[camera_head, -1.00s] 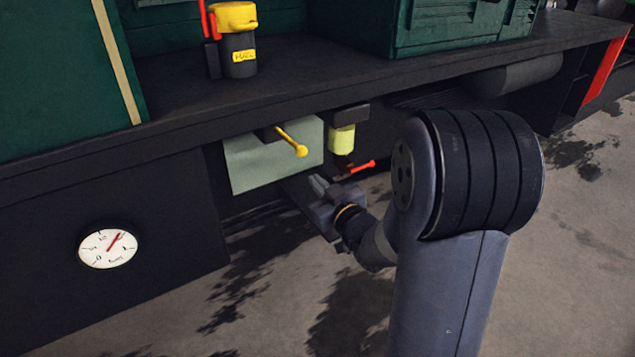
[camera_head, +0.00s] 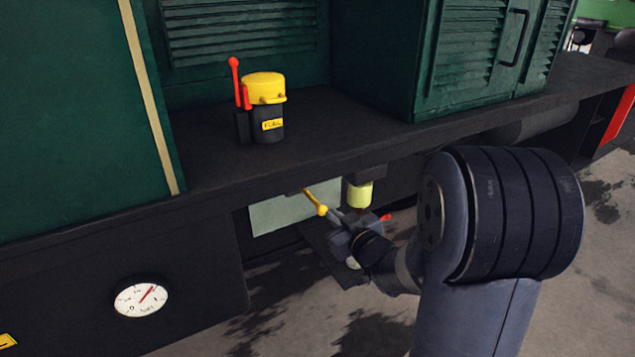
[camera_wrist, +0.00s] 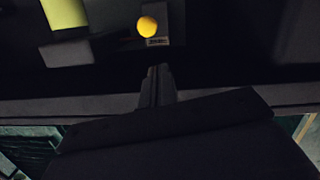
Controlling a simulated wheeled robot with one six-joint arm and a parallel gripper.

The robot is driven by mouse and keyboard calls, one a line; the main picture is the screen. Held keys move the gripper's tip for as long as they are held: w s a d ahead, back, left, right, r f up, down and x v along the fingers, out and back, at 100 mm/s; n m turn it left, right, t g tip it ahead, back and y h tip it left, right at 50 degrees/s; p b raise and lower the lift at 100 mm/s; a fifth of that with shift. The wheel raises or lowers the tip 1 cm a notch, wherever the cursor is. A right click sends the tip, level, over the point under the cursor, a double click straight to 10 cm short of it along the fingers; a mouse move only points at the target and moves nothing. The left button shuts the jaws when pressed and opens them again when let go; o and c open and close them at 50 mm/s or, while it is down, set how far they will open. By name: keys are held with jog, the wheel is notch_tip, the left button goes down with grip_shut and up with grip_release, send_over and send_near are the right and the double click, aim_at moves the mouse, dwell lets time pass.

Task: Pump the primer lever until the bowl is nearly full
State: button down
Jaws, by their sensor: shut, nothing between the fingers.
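The primer lever (camera_head: 314,202) is a yellow rod with a ball knob, jutting from under the running board and pointing down and forward. Its knob shows in the wrist view (camera_wrist: 147,26), just beyond my fingertips. My gripper (camera_head: 335,217) is beside the knob; in the wrist view its fingers (camera_wrist: 158,72) are together and empty.
A yellow-topped canister (camera_head: 265,105) with a red lever (camera_head: 236,82) stands on the running board (camera_head: 330,130) above. A round gauge (camera_head: 140,297) is at lower left.

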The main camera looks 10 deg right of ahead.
jog(key=shift+g, duration=0.5)
jog(key=r+p, duration=0.3)
jog(key=r, duration=0.1)
jog(key=shift+w+p, duration=0.25)
jog(key=shift+p, duration=0.1)
jog(key=b, duration=0.2)
send_over(319, 206)
notch_tip(319, 206, down, 3)
notch_tip(319, 206, down, 2)
jog(key=shift+w+a+f, duration=0.1)
jog(key=shift+f+b, duration=0.3)
jog(key=shift+f, duration=0.3)
jog(key=shift+f+b, duration=0.15)
jog(key=shift+b, duration=0.2)
